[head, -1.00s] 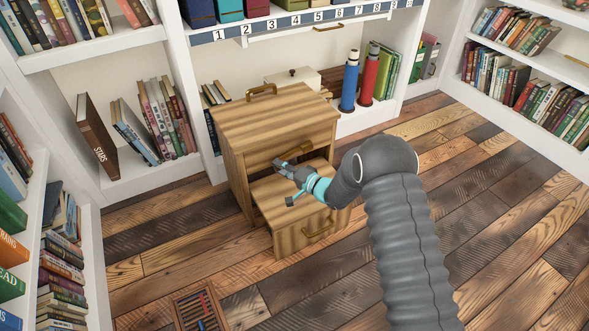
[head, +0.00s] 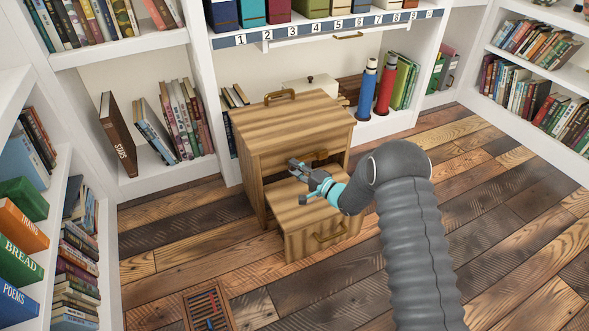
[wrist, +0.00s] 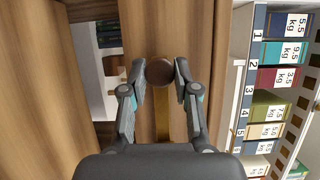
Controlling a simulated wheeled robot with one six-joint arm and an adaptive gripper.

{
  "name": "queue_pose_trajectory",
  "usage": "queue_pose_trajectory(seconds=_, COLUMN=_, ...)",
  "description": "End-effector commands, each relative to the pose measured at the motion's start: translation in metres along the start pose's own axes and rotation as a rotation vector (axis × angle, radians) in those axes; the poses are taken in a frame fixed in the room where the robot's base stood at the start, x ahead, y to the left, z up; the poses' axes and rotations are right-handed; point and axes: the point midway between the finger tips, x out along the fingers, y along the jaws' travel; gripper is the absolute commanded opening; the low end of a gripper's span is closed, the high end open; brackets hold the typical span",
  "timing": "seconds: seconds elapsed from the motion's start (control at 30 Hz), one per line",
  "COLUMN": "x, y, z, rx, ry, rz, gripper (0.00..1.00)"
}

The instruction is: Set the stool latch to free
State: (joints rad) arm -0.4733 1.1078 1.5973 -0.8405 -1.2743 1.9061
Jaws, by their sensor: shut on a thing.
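The wooden step stool (head: 258,139) stands on the plank floor, with a tall rear part and a lower front step (head: 300,205). My gripper (head: 297,163) is at the face of the tall part, just above the lower step. In the wrist view my gripper (wrist: 160,74) has its two fingers on either side of a dark round knob, shut on it. The knob (wrist: 160,70) sits at the end of a brass bar, the latch (wrist: 162,122). The bar's lower end is hidden behind my gripper's body. In the head view my gripper covers the latch.
White bookshelves (head: 162,180) surround the stool. A blue bottle (head: 367,92) and red bottle (head: 386,88) stand behind. A floor grate (head: 208,307) lies in front; open floor is to the right.

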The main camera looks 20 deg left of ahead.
Motion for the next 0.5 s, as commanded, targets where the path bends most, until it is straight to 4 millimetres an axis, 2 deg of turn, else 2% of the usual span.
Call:
queue_pose_trajectory(seconds=0.03, x=0.0008, y=-0.0019, z=-0.0007, rx=-0.001, ry=0.001, rz=-0.003, gripper=0.35)
queue_pose_trajectory(seconds=0.1, x=0.0007, y=-0.0018, z=-0.0007, rx=-0.001, ry=0.001, rz=-0.003, gripper=0.52)
queue_pose_trajectory(seconds=0.13, x=0.0006, y=-0.0018, z=-0.0008, rx=-0.001, ry=0.001, rz=-0.003, gripper=0.54)
queue_pose_trajectory(seconds=0.5, x=-0.004, y=-0.0008, z=-0.0011, rx=-0.001, ry=0.002, rz=-0.001, gripper=0.54)
